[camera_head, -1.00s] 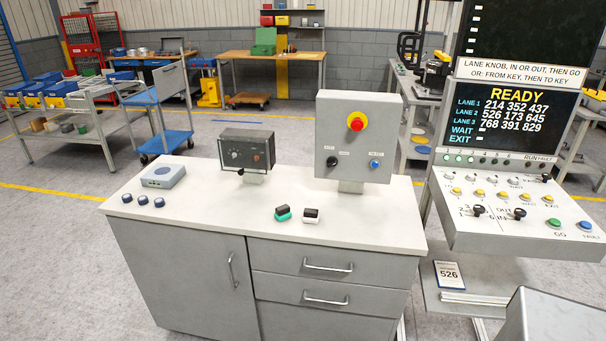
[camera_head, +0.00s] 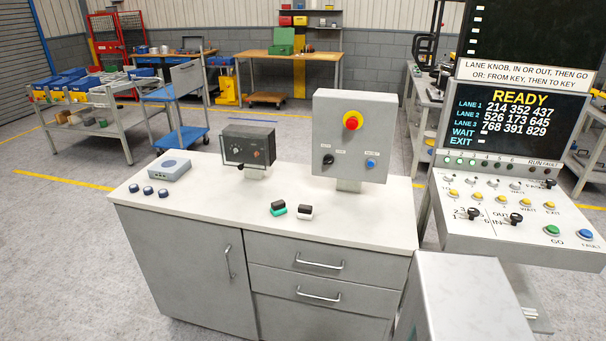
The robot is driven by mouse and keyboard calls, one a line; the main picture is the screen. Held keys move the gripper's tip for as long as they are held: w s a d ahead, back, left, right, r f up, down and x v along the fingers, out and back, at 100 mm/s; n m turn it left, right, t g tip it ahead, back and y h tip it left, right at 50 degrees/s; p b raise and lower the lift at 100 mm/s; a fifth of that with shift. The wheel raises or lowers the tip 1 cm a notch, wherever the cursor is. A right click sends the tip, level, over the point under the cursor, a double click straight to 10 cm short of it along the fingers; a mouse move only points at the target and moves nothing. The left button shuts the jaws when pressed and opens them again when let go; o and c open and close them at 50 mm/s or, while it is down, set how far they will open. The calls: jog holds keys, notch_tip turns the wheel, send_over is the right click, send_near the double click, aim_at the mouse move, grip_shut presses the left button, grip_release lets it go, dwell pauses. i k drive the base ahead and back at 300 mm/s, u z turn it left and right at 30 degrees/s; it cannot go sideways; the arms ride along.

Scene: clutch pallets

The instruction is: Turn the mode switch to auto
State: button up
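A grey control box (camera_head: 353,138) stands on the white-topped cabinet (camera_head: 220,195), at its right end. It has a red emergency button (camera_head: 352,121) on a yellow ring. A black rotary knob (camera_head: 328,159), which looks like the mode switch, sits at the box's lower left under small labels. The labels and the knob's pointing direction are too small to tell. A blue button (camera_head: 371,163) is at the lower right of the box. My gripper is not in view.
A dark instrument box (camera_head: 248,146) stands left of the control box. A light grey device (camera_head: 169,168), small blue knobs (camera_head: 148,191) and two small blocks (camera_head: 279,208) lie on the cabinet top. A console (camera_head: 516,228) with a READY screen stands right. A grey block (camera_head: 470,295) fills the lower right.

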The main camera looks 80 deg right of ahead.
aim_at(328, 159)
jog(key=u, duration=0.05)
jog(key=i, duration=1.1)
jog(key=z, duration=4.2)
jog(key=i, duration=0.1)
jog(key=u, duration=2.75)
